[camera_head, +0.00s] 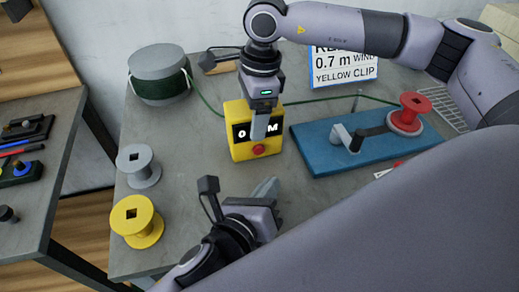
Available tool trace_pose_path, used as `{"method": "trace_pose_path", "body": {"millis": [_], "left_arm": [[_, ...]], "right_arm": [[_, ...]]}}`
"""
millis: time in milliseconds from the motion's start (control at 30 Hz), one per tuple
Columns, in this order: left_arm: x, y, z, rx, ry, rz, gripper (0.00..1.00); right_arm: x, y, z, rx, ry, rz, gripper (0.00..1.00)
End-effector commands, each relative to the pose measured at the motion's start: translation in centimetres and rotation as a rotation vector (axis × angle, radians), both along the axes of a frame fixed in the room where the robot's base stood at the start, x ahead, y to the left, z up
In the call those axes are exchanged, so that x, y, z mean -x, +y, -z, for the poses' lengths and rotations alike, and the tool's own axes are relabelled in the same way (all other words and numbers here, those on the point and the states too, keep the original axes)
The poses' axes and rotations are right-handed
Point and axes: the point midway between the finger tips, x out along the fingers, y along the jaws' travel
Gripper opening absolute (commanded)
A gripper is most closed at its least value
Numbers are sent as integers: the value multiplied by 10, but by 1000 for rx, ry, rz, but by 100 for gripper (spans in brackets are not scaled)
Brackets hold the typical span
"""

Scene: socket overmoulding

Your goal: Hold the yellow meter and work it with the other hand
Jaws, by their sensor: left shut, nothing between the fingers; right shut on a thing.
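The yellow meter (240,151) stands on the grey table. Its dark display shows a 0 and an M, with the middle part covered by a finger. A red button (258,150) sits on its front below the display. My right gripper (260,128) comes down from above and is shut on the meter, its finger lying over the display. My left gripper (268,190) is shut and empty, in front of the meter and below it in the picture, apart from it.
A green-wound grey drum (160,75) stands at the back left, its green cable (210,106) running behind the meter. Grey (138,166) and yellow (137,222) spools stand left. A blue winder board (335,160) with a red spool (408,113) lies right. A sign (343,67) stands behind.

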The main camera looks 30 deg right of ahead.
Motion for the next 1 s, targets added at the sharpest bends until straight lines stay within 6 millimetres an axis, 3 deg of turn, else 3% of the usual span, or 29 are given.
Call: {"method": "trace_pose_path", "body": {"millis": [300,333,400,433,767,1000], "left_arm": [[0,0,0,0,0,0,0],[0,0,0,0,0,0,0],[0,0,0,0,0,0,0],[0,0,0,0,0,0,0],[0,0,0,0,0,0,0],[0,0,0,0,0,0,0]], "right_arm": [[0,0,-1,-1,-1,0,42],[0,0,-1,-1,-1,0,75],[0,0,-1,-1,-1,0,98],[0,0,-1,-1,-1,0,100],[0,-1,-10,-1,-2,0,100],[1,-6,-56,-1,-5,1,100]]}}
